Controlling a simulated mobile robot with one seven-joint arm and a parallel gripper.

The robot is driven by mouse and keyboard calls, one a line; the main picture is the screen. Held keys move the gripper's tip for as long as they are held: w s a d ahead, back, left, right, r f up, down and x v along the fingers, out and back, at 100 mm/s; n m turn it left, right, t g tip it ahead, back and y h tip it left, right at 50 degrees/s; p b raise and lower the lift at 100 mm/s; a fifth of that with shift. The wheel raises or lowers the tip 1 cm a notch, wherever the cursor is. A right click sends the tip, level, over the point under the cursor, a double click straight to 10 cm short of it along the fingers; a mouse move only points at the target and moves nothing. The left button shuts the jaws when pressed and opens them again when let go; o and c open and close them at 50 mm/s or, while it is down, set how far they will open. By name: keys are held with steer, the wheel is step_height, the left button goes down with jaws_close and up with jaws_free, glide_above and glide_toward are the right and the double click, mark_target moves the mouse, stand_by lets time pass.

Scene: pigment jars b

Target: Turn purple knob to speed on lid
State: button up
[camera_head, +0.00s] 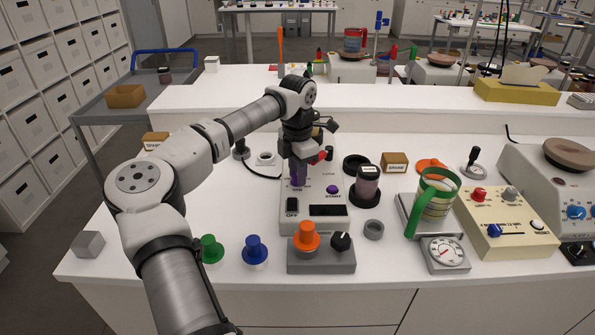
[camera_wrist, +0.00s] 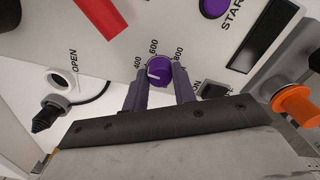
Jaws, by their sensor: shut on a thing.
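The purple knob (camera_wrist: 159,71) sits on the white machine panel, with 400, 600 and 800 printed around it. Its white pointer line points left, towards the 400 side. My gripper (camera_wrist: 160,82) is shut on the knob, one finger on each side. In the head view my gripper (camera_head: 298,172) reaches down onto the back of the white machine (camera_head: 299,222) and hides the knob. A jar of purplish pigment (camera_head: 367,188) stands right of the machine. A small white label (camera_head: 369,170) is on its lid; its writing is too small to read.
The machine has a purple START button (camera_head: 333,189), a dark display (camera_head: 328,210) and a black rocker switch (camera_head: 292,205). In front is a grey box with an orange knob (camera_head: 306,236). A green-handled mug (camera_head: 436,196) stands at the right. The table's left side is mostly clear.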

steer(key=m, duration=0.5)
steer(key=shift+m, duration=0.3)
steer(key=m+p, duration=0.1)
steer(key=m, duration=0.4)
steer(key=shift+m, duration=0.3)
steer(key=o, duration=1)
step_height(320, 180, up, 14)
steer(key=b, duration=0.2)
steer(key=shift+b, duration=0.3)
steer(key=shift+s+f, duration=0.1)
steer(key=shift+f, duration=0.05)
